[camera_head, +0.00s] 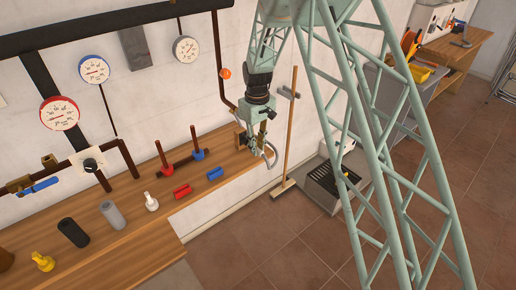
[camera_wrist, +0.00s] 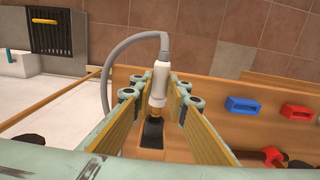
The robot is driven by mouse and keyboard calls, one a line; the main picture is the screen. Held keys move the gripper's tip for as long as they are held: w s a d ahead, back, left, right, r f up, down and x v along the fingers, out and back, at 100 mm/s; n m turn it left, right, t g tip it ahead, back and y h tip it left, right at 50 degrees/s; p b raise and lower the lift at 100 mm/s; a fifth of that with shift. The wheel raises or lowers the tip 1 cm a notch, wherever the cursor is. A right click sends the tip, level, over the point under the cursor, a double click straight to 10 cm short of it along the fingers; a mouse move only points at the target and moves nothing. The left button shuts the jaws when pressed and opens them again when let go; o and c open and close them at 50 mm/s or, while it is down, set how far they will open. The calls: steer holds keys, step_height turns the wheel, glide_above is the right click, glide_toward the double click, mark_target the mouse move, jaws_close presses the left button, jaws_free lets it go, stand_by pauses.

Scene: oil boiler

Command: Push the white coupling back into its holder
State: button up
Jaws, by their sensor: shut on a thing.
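The white coupling (camera_wrist: 162,82) has a grey hose (camera_wrist: 112,62) bending from its top end and a brass tip (camera_wrist: 155,112) at its other end. My gripper (camera_wrist: 155,95) has its fingers on both sides of the coupling and is shut on it. A dark socket-like part (camera_wrist: 152,132) lies in line with the brass tip; I cannot tell how far the tip is inside it. In the head view my gripper (camera_head: 258,148) is at the right end of the wooden shelf, beside a small wooden block (camera_head: 240,138). The hose loop (camera_head: 272,156) hangs at its right.
The wooden shelf (camera_head: 140,225) carries a blue block (camera_head: 215,173), a red block (camera_head: 182,191) and red and blue levers to the left of my gripper. A broom (camera_head: 287,140) stands close at the right. Pipes and gauges line the wall.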

steer(key=shift+w+a, duration=1)
steer(key=shift+w, duration=0.2)
stand_by(0.5)
steer(key=o, duration=1)
steer(key=shift+r, duration=0.15)
steer(key=shift+r, duration=5.85)
steer(key=shift+r+p, duration=0.15)
steer(key=shift+p, duration=0.2)
steer(key=shift+r+p, duration=2.55)
steer(key=shift+r, duration=2.3)
